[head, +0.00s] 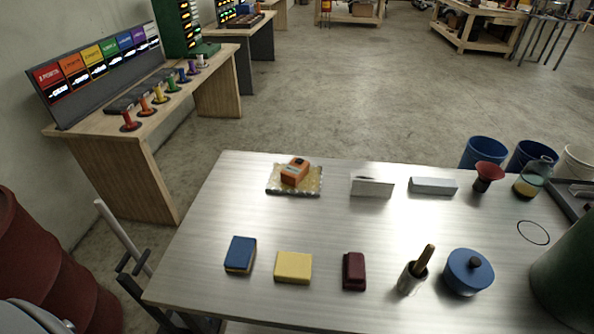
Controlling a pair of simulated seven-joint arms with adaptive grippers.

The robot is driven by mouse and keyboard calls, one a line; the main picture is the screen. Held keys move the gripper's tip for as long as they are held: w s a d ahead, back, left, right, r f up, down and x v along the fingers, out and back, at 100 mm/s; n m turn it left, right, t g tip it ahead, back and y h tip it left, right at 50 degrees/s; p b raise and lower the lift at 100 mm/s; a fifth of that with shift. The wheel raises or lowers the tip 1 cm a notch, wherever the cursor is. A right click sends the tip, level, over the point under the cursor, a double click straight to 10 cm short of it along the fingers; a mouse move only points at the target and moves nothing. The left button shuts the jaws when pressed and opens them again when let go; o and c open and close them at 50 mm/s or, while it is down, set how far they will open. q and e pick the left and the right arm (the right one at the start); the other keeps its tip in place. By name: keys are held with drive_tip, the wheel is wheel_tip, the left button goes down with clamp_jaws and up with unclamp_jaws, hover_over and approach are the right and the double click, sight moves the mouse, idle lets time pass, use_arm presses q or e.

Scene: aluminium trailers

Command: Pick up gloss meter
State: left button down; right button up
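An orange boxy device with a dark patch on top, which looks like the gloss meter (294,172), sits on a light, dark-edged pad (310,190) at the back left of the metal table (310,230). Its top and near sides show, and nothing covers it. Neither of my grippers is in view.
A white block (372,187) and a grey box (433,186) stand right of the pad. Along the front lie a blue block (240,253), yellow block (293,267), maroon block (354,271), cup with handle (412,276) and blue lidded pot (468,271). The table's middle is clear.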

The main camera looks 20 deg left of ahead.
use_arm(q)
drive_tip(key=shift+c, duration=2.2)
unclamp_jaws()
